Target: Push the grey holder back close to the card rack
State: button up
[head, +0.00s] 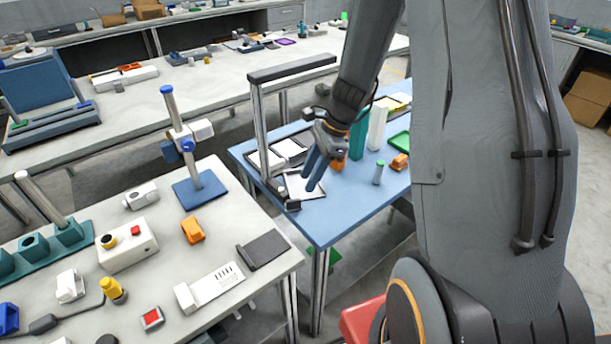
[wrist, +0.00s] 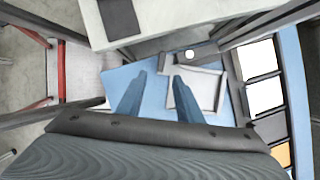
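The grey holder (wrist: 219,94) is a shallow tray with a pale inside. It lies slightly turned on the blue table; in the head view it (head: 318,193) is partly covered by my fingers. The card rack (wrist: 237,88) is a long dark frame with white, grey and orange panels, to the right of the holder in the wrist view. It also shows in the head view (head: 276,160), behind the holder. A narrow gap seems to separate them. My gripper (wrist: 159,77) is open and empty, its right finger near the holder's left edge. It points down in the head view (head: 311,180).
A post frame with an overhead bar (head: 292,68) stands at the blue table's left edge. Beyond my gripper are teal (head: 358,136) and white (head: 377,128) blocks, a grey-green cylinder (head: 378,173) and an orange part (head: 399,161). The blue table's front (head: 325,228) is clear.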

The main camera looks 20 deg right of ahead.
aim_at(298, 200)
jog(key=shift+p+x, duration=0.8)
jog(key=shift+x, duration=3.1)
jog(key=shift+a, duration=0.1)
grip_shut()
grip_release()
